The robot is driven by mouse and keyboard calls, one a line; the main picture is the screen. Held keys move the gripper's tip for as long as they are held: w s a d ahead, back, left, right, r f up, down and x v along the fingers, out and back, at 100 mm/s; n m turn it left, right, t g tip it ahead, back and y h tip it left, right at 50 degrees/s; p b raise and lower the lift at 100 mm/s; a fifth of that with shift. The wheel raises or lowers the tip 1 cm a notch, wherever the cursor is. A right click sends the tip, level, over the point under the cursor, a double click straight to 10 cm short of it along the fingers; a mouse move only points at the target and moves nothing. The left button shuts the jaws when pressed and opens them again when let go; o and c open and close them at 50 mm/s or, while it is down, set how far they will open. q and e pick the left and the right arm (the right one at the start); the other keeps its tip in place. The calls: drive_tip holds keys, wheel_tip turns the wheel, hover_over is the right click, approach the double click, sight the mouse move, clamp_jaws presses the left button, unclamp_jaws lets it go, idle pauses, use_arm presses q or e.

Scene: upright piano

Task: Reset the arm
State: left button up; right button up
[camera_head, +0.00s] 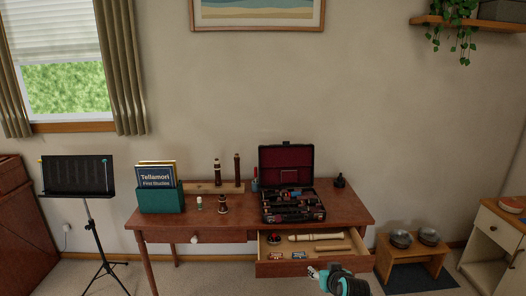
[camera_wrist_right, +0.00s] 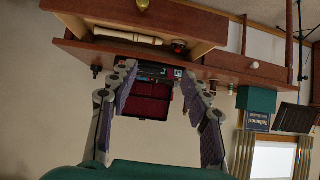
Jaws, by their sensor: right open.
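My right gripper (camera_head: 317,273) shows at the bottom of the head view, in front of the open desk drawer (camera_head: 286,269). In the right wrist view, which is upside down, my right gripper (camera_wrist_right: 160,77) has its two fingers spread wide with nothing between them. The open black case (camera_wrist_right: 146,104) with a red lining appears between the fingers in the distance. My left gripper is not in the head view.
The wooden desk (camera_head: 345,209) holds the open case (camera_head: 290,164), a green book box (camera_head: 161,198) and upright dark woodwind pieces (camera_head: 237,169). The drawer holds a pale recorder-like piece (camera_head: 312,237) and small items. A music stand (camera_head: 79,176) is left; a bowl stand (camera_head: 412,253) is right.

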drive_tip(key=s+a+r+g, duration=0.1)
drive_tip(key=s+r, duration=0.2)
drive_tip(key=s, duration=0.4)
drive_tip(key=s+a+r+g, duration=0.1)
drive_tip(key=s+r, duration=0.2)
drive_tip(key=s, duration=0.5)
drive_tip(key=s+f+g+h, duration=0.1)
drive_tip(key=s+f, duration=0.1)
drive_tip(key=s, duration=1.4)
drive_tip(key=shift+f+m+g, duration=0.25)
drive_tip(key=shift+m+g, duration=0.05)
drive_tip(key=shift+g, duration=0.1)
drive_tip(key=shift+d, duration=0.1)
